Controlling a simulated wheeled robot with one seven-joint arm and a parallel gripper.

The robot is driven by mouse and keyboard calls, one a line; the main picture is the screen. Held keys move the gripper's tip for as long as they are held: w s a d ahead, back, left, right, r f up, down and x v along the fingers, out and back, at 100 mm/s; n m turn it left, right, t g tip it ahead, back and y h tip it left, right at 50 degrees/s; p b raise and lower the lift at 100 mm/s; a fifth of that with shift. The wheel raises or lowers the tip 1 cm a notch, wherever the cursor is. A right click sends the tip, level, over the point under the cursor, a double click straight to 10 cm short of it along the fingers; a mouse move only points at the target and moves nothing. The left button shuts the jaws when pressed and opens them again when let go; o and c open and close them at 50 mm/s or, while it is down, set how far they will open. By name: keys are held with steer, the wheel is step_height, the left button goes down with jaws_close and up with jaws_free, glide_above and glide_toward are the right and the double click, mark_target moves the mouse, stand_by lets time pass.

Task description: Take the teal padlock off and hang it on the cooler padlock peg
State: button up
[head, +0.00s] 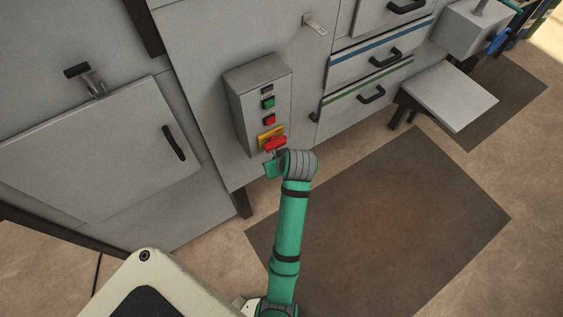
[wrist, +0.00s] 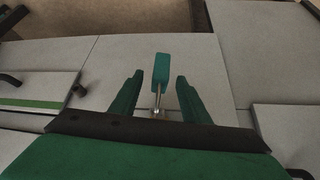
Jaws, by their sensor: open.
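The teal padlock (wrist: 161,70) shows in the wrist view between my gripper's fingers, with its metal shackle (wrist: 157,100) toward the palm. Gaps show on both sides of the padlock, and my gripper (wrist: 156,84) is open around it without closing on it. What the shackle passes through is hidden by the gripper. In the head view my gripper is mostly hidden by my wrist, just below a red switch handle (head: 275,143) on a yellow plate (head: 265,134). A small teal patch there could be padlock or gripper; I cannot tell. I cannot identify the cooler padlock peg.
The grey control box (head: 258,95) carries a green button (head: 268,102) and a red button (head: 270,119). Drawers with black handles (head: 372,95) are to its right. A grey door (head: 100,145) is to the left. A dark mat (head: 400,220) covers open floor at right.

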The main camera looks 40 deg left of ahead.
steer(key=shift+x, duration=1.35)
jaws_close()
